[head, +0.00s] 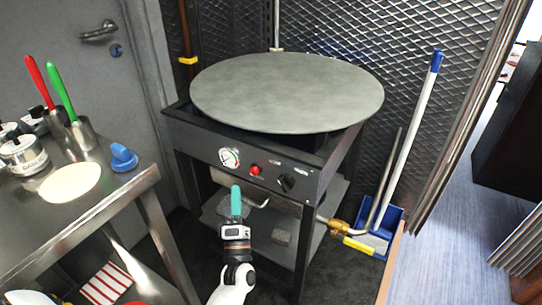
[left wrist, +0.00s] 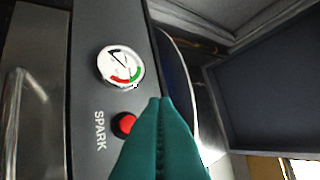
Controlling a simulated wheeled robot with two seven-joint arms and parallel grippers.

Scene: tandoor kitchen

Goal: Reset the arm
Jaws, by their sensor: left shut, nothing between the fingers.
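My left gripper (head: 236,202) has teal fingers and points up in front of the griddle stand's black control panel (head: 207,147). In the left wrist view its teal fingers (left wrist: 163,105) are pressed together with nothing between them. A red SPARK button (left wrist: 124,124) and a round gauge (left wrist: 121,67) show just left of the fingertips in that view. I cannot tell whether the fingers touch the panel. In the head view the red button (head: 255,170) and gauge (head: 229,157) sit above the gripper. My right gripper is not in view.
A large round griddle (head: 290,90) tops the stand. At left, a steel table (head: 110,200) holds a flat dough round (head: 70,182), a blue object (head: 123,158) and red- and green-handled tools in cups. A blue dustpan (head: 385,228) and pole stand at right.

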